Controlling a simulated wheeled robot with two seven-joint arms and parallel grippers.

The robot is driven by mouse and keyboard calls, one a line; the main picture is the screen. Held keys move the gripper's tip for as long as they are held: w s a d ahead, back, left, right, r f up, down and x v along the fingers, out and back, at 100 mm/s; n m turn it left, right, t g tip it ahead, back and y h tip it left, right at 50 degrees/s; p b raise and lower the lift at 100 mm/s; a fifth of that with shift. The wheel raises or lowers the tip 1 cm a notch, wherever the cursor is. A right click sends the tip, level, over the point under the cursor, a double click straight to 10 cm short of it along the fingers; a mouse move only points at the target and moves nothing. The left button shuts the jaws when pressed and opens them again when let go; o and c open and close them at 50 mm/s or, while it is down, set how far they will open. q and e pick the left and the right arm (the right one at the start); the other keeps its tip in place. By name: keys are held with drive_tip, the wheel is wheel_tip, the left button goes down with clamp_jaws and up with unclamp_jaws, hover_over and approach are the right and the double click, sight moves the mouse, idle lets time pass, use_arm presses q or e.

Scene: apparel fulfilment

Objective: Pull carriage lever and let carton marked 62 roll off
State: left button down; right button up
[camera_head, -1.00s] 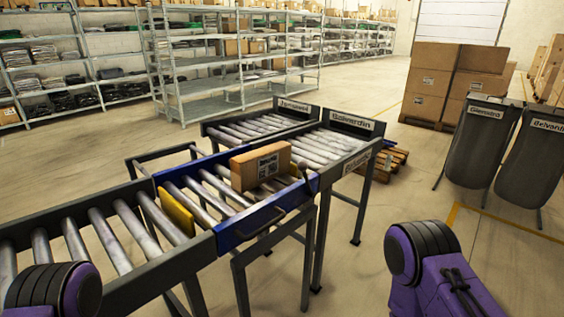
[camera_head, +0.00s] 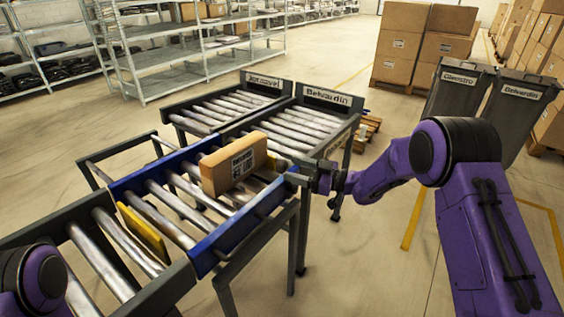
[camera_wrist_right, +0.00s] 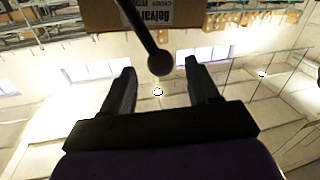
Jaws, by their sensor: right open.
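A brown carton (camera_head: 234,164) with a printed white label stands upright on the blue-framed roller carriage (camera_head: 222,240); its number is too small to read. The carriage lever (camera_wrist_right: 143,28) shows in the right wrist view as a dark rod with a round knob (camera_wrist_right: 160,63). My right gripper (camera_head: 318,180) is at the carriage's right edge in the head view. In the right wrist view my right gripper (camera_wrist_right: 160,70) is open, with the knob appearing between its fingertips and no finger visibly closed on it. My left gripper is out of view.
Two roller lanes, one signed Belvardin (camera_head: 334,97), lie beyond the carriage. A yellow plate (camera_head: 142,232) stands at the carriage's near end. Grey bins (camera_head: 459,95), stacked cartons (camera_head: 398,45) and shelving (camera_head: 190,60) stand behind. Floor right of the conveyor is open.

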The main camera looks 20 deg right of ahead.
sight(283, 166)
drive_tip(key=shift+p+x, duration=0.3)
drive_tip(key=shift+x, duration=2)
clamp_jaws()
